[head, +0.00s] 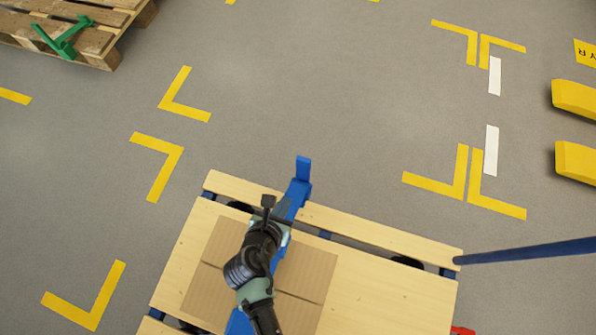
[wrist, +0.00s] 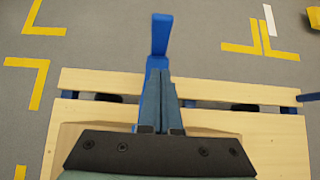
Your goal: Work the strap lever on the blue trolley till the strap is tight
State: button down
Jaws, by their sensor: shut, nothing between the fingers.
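The blue trolley has a pale wooden deck (head: 385,290) with a cardboard box (head: 315,265) on it. A blue strap (head: 238,322) runs over the box. The blue strap lever (head: 303,170) sticks up at the deck's far edge; its upright end also shows in the wrist view (wrist: 161,35). My gripper (wrist: 161,74) is shut and empty, its fingertips over the blue strap line, just on the near side of the upright end. Whether they touch the lever I cannot tell. In the head view my arm hides part of the box and strap, and the fingertips are not clear.
A blue bar (head: 525,251) extends right from the trolley's corner. A wooden pallet (head: 95,40) with a green part (head: 66,38) lies at the top left. Yellow blocks (head: 575,160) stand at the right. The grey floor beyond the trolley is clear, with yellow corner marks.

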aim_at(302, 167)
jog(key=b+x, duration=0.2)
jog(key=x, duration=0.2)
jog(key=w+r+b+x, duration=0.1)
jog(key=b+x, duration=0.1)
jog(key=x, duration=0.2)
jog(key=b+x, duration=0.2)
jog(key=x, duration=0.2)
jog(key=shift+w+d+r+b, duration=0.15)
jog(key=shift+w+d+b, duration=0.05)
jog(key=shift+w+b, duration=0.1)
jog(key=shift+w+d+r, duration=0.1)
jog(key=shift+w+d, duration=0.1)
jog(key=shift+w, duration=0.25)
jog(key=shift+r, duration=0.15)
